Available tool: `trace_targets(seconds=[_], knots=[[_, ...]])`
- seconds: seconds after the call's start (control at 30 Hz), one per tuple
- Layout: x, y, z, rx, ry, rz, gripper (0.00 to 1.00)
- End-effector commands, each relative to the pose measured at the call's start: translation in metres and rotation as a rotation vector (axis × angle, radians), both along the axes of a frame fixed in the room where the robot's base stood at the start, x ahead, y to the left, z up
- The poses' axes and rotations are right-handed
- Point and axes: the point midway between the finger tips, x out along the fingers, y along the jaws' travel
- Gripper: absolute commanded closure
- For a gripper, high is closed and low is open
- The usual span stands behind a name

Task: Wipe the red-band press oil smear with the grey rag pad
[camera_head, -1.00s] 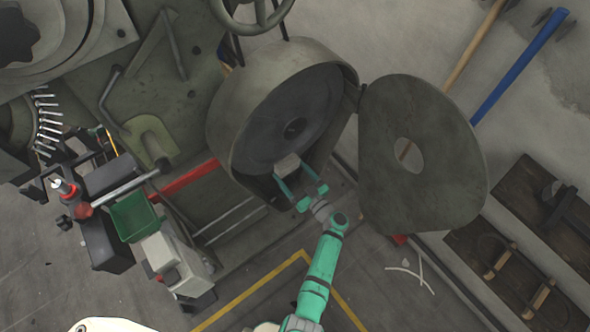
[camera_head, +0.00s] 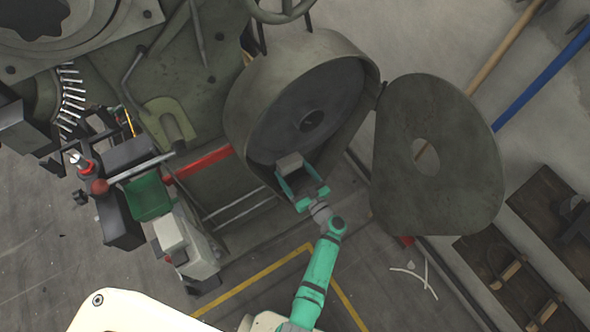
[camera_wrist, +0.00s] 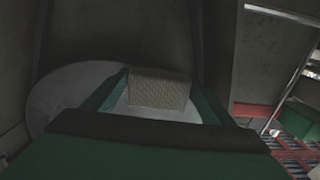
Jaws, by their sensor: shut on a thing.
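My gripper (camera_head: 298,178) is shut on the grey rag pad (camera_head: 289,162), a small pale grey block. It holds the pad at the lower front of the round drum housing (camera_head: 246,112), below the dark wheel's hub. In the wrist view the pad (camera_wrist: 160,89) is between the green fingers, with a textured face. A pale rounded patch (camera_wrist: 62,88) shows behind and left of the pad there; I cannot tell whether it is the oil smear. Contact between pad and surface cannot be told. A red band (camera_head: 204,161) runs along the press left of the drum.
The open round cover (camera_head: 448,165) hangs just right of my arm. A green bin (camera_head: 150,196), grey boxes and a red-capped bottle (camera_head: 79,163) stand at left. Wooden trays (camera_head: 500,270) and long blue (camera_head: 545,80) and wooden poles are at right. Floor near the yellow line is open.

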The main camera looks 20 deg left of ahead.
Motion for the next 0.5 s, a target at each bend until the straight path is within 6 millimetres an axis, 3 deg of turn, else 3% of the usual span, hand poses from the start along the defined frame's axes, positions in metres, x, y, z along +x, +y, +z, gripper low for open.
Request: trace_targets(seconds=[0.17, 0.5], knots=[[-0.003, -0.001, 0.0, 0.001, -0.001, 0.004, 0.45], [-0.02, -0.026, 0.0, 0.001, 0.001, -0.002, 0.45]])
